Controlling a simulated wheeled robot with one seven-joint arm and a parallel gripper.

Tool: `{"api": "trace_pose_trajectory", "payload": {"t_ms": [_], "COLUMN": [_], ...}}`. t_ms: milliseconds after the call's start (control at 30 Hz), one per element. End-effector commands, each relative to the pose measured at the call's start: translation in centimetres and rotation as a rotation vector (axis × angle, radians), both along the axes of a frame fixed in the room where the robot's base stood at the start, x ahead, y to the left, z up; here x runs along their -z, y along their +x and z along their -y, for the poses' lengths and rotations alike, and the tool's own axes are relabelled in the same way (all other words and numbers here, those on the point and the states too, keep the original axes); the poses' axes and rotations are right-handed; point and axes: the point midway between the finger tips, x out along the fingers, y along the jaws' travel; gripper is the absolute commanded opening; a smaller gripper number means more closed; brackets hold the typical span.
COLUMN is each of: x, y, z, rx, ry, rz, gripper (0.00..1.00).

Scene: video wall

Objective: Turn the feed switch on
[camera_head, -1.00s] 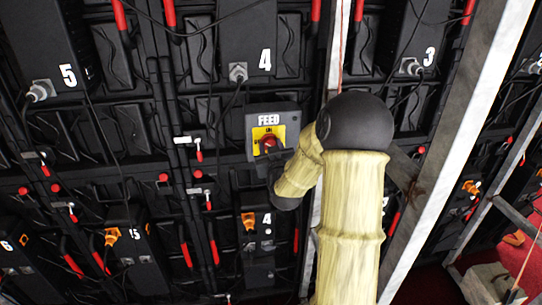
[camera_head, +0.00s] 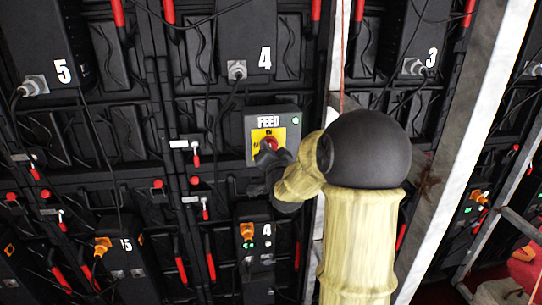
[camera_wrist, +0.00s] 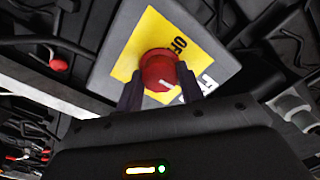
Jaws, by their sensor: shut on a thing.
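The feed switch is a grey box (camera_head: 286,113) marked FEED, with a yellow plate (camera_head: 255,134) and a red knob (camera_head: 271,141). A small green light glows at its upper right. My gripper (camera_head: 268,157) reaches it from below right and partly covers the knob. The yellow plate (camera_wrist: 127,60) shows upside-down lettering.
Black wall panels with numbered boxes (camera_head: 250,50) and hanging cables surround the switch. A lower box (camera_head: 255,262) carries an orange plug and a green light. A pale metal post (camera_head: 465,125) stands right of my arm.

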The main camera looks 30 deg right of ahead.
Motion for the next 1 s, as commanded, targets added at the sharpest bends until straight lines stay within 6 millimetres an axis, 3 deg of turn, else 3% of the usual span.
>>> {"api": "trace_pose_trajectory", "payload": {"t_ms": [667,700,800,1000], "x": [-0.21,-0.21,-0.18,-0.10], "y": [0.08,0.08,0.07,0.04], "z": [-0.01,-0.01,-0.01,-0.03], "rx": [-0.001,-0.001,0.000,-0.001], "ry": [0.087,0.087,0.086,0.086], "rz": [0.030,0.030,0.029,0.027], "gripper": [0.15,0.42,0.60,0.60]}}
